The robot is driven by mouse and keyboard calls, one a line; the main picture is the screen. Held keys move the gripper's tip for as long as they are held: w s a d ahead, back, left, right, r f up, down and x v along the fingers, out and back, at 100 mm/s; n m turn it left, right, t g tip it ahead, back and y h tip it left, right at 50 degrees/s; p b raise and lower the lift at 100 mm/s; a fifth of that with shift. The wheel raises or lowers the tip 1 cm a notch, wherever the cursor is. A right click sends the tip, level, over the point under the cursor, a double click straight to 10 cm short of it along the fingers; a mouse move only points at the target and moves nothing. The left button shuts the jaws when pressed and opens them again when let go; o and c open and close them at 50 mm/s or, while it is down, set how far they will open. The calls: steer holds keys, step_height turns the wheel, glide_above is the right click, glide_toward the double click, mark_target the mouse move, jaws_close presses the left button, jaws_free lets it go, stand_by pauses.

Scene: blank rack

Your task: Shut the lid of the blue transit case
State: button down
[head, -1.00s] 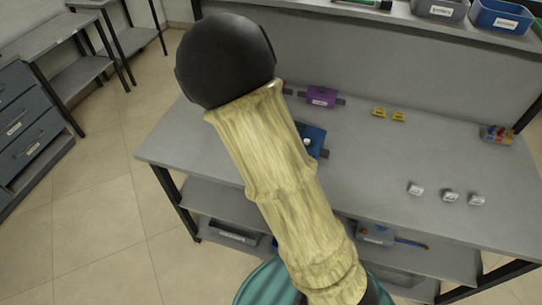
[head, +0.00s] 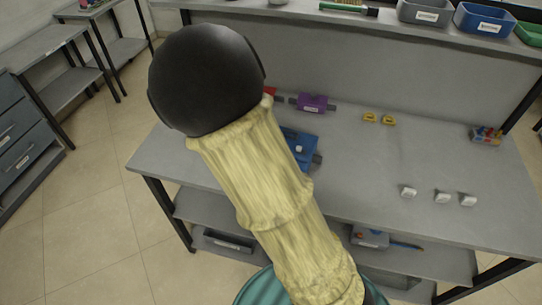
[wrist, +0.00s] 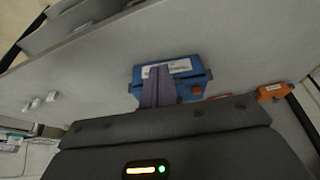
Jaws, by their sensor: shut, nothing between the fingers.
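The blue transit case (head: 303,143) stands on the grey bench in the head view, partly hidden behind my arm. A small pale thing shows on or in it. In the wrist view the blue case (wrist: 190,70) has a white label and a small orange-red part at its lower right. My gripper (wrist: 158,70) shows there as two purple-grey fingers, closed together and empty, overlapping the case in the picture. I cannot tell if they touch it. The fingers hide part of the case, and I cannot make out the lid's angle. The head view hides my gripper behind the arm.
A purple case (head: 314,103) and a red thing (head: 270,91) stand at the back of the bench. Two yellow pieces (head: 379,118), several white blocks (head: 441,197) and a multicoloured item (head: 487,135) stand to the right. Bins (head: 425,13) line the shelf above. The bench middle is clear.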

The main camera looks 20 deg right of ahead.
steer(key=s+r+n+y, duration=0.2)
steer(key=s+r+n, duration=0.3)
steer(key=s, duration=0.5)
steer(key=n, duration=0.2)
steer(key=shift+s+d+r+n+g+y, duration=0.2)
steer(key=shift+s+r+n+g+y, duration=0.15)
steer(key=shift+r+n+g+y, duration=0.05)
